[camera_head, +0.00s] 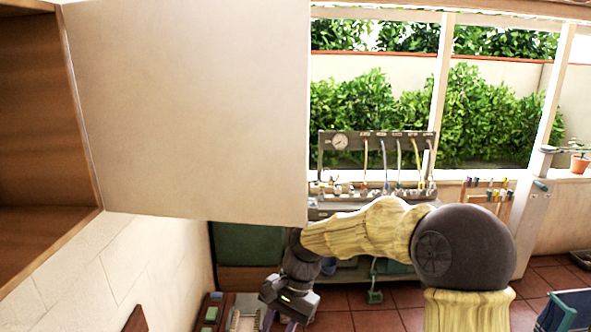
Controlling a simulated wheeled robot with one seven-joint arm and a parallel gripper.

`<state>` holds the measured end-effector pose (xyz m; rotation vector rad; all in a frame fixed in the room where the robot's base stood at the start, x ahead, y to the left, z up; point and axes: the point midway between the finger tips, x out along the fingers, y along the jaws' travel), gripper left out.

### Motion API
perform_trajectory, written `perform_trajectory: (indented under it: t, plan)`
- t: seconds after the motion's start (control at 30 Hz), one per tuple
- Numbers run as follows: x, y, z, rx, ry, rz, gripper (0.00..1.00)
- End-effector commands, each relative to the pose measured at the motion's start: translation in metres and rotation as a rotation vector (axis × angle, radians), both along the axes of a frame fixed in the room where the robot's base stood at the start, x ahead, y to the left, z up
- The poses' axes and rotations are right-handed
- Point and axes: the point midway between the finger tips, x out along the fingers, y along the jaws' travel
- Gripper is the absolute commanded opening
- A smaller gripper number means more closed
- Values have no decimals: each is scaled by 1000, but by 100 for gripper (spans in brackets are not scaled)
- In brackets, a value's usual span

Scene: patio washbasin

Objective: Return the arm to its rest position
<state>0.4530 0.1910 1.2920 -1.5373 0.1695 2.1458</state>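My arm reaches in from the lower right, bends at a large dark round joint and runs left to a dark wrist. My gripper (280,321) hangs below this wrist at the bottom of the picture, pointing down. Its fingers run to the lower edge of the frame, so their tips and the gap between them are not clear. I see no object held in it. The gripper is below the open cabinet door (190,110) and to the right of the trays at the lower left.
The pale door swings out from a wooden cabinet (40,110) at upper left, above my wrist. A bench with a gauge panel and hoses (378,142) stands behind my arm. A blue-green chair (567,310) is at lower right. Tiled floor (345,318) shows right of the gripper.

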Motion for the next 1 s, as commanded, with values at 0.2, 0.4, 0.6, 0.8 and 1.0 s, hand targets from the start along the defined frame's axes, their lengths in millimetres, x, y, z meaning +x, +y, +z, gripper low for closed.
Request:
perform_trajectory:
  t: [0.2, 0.4, 0.6, 0.8, 1.0]
  plan:
    - [-28, -74, -60, -136, -228, 138, 32]
    - [-65, -142, -93, -241, -407, 279, 32]
    - [-100, -184, -111, -306, -527, 391, 32]
    - [-106, -191, -112, -317, -549, 415, 32]
    - [-106, -191, -112, -317, -547, 414, 32]
